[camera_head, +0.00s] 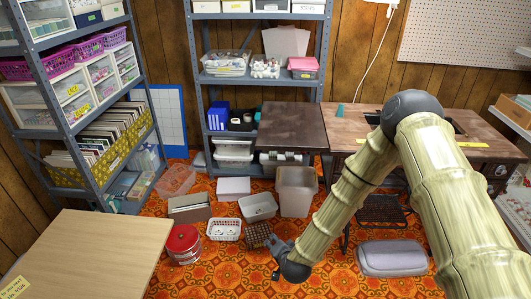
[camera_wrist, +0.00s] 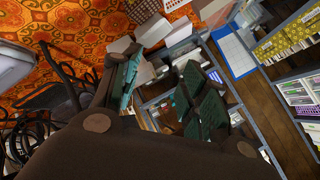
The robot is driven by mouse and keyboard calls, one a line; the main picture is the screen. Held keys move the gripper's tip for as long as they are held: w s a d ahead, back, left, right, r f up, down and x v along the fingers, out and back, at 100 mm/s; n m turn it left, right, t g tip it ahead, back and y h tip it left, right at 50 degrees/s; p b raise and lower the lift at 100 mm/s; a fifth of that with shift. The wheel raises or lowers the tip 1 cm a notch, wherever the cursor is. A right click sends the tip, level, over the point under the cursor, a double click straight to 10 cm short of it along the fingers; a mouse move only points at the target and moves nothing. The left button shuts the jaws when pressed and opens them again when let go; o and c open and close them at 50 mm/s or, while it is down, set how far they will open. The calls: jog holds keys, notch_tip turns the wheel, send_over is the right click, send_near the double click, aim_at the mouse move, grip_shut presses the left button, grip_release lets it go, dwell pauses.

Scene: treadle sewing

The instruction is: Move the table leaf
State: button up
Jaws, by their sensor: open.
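The table leaf (camera_head: 292,125) is a dark brown wooden panel at the left end of the sewing table (camera_head: 345,136). It looks raised and about level with the tabletop. My gripper (camera_wrist: 163,82) is open, with green finger pads apart and nothing seen between them. In the head view my wrist is low over the patterned floor, in front of, below and well apart from the leaf. The fingers are hard to make out there. I cannot make out the leaf in the wrist view.
Bins, baskets and a red tin (camera_head: 183,243) stand on the floor left of my wrist. A tall beige bin (camera_head: 296,190) stands below the leaf. A grey case (camera_head: 392,258) lies right. A pale table (camera_head: 90,252) is front left. Grey shelves (camera_head: 201,100) stand behind.

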jog(key=w+a+r+m+t+b, duration=0.2)
jog(key=w+a+r+m+b, duration=0.15)
jog(key=w, duration=0.45)
jog(key=w+a+r+m+t+b, duration=0.25)
jog(key=w+r, duration=0.25)
jog(key=w, duration=0.3)
jog(key=m+t+h+b, duration=0.3)
jog(key=m+t+h, duration=0.1)
jog(key=m, duration=0.1)
send_near(265, 140)
jog(key=shift+w+d+f, duration=0.1)
jog(key=shift+w+f, duration=0.35)
jog(key=shift+w, duration=0.15)
jog(key=w+b, duration=0.1)
jog(key=w, duration=0.9)
jog(key=shift+w+d, duration=0.1)
jog(key=shift+w, duration=0.1)
